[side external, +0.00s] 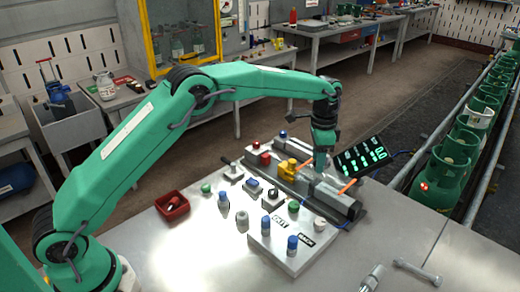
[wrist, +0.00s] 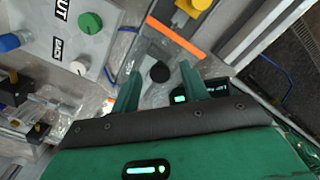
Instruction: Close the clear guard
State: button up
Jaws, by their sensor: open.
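My gripper (side external: 321,165) points down over the grey fixture (side external: 335,200) on the bench, right of the yellow block (side external: 287,167). In the wrist view my gripper (wrist: 160,68) has its two green fingers apart, with a round black knob (wrist: 160,72) showing between and beyond them. I see nothing held. Clear, glassy-looking material (wrist: 62,112) shows at the left of the wrist view, and a faint clear sheen lies left of the fingers. I cannot tell which of these is the clear guard, or how far it stands open. In the side view the guard does not stand out.
A display with green digits (side external: 362,155) stands just right of my gripper. A panel (side external: 285,245) with blue, green and white knobs lies in front. A red bin (side external: 172,206) is at left. Green gas cylinders (side external: 450,170) line the conveyor at right.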

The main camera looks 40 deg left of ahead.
grip_shut()
jog(key=a, duration=1.7)
jog(key=shift+a, duration=0.2)
jog(key=shift+c, duration=0.9)
grip_release()
jog(key=shift+a, duration=0.1)
jog(key=shift+o, duration=0.9)
jog(key=shift+r, duration=0.1)
